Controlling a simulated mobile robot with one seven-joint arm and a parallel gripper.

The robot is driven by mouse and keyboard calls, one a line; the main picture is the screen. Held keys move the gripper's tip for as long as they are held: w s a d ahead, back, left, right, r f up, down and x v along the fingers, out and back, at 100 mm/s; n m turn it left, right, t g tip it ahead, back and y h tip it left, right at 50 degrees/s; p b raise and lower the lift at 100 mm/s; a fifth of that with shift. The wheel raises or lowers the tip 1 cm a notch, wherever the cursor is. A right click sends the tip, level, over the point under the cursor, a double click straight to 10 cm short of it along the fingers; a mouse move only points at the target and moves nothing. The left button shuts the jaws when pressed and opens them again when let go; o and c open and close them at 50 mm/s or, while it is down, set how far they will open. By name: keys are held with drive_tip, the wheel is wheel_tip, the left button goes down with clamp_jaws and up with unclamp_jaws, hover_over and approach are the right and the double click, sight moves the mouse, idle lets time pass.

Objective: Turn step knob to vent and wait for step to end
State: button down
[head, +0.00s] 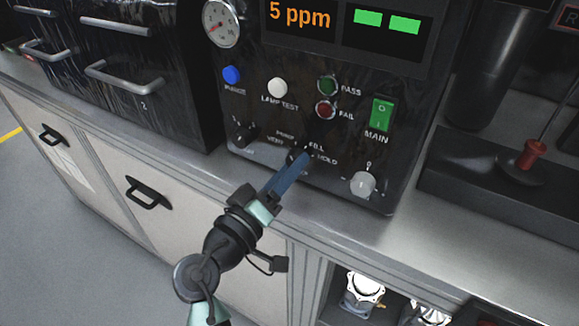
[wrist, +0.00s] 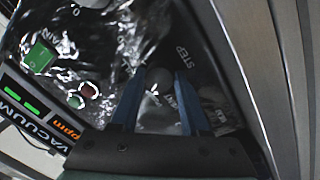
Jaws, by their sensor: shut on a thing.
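The dark step knob (head: 297,154) is low on the front of the black panel (head: 340,185), with labels including VENT, FILL and HOLD around it. My gripper (head: 303,160) reaches it from below with its blue fingers and is shut on it. In the wrist view, the step knob (wrist: 158,86) sits between the two fingertips of my gripper (wrist: 158,77), beside the word STEP. The fingers hide much of the knob, and I cannot tell which label it points at. The orange display (head: 300,15) reads 5 ppm, with two green bars (head: 387,21) beside it.
Around the knob are a grey knob (head: 363,184), a dark knob (head: 246,133), a green MAIN switch (head: 381,114), a white lamp test button (head: 278,87), a blue button (head: 231,74), and the PASS (head: 327,85) and FAIL (head: 325,110) lamps. The counter edge runs below the panel.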

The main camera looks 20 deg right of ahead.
drive_tip(key=n+p, duration=0.1)
drive_tip(key=n, duration=0.4)
drive_tip(key=shift+r+p, duration=0.1)
drive_tip(key=shift+p, duration=0.2)
drive_tip(key=n+t+p, duration=0.1)
drive_tip(key=n+p, duration=0.1)
drive_tip(key=n, duration=0.2)
drive_tip(key=shift+s, duration=0.1)
drive_tip(key=shift+n, duration=0.5)
drive_tip(key=shift+c, duration=2)
unclamp_jaws()
drive_tip(key=b+v, duration=0.2)
drive_tip(key=v, duration=1.1)
drive_tip(key=shift+d+r, duration=0.15)
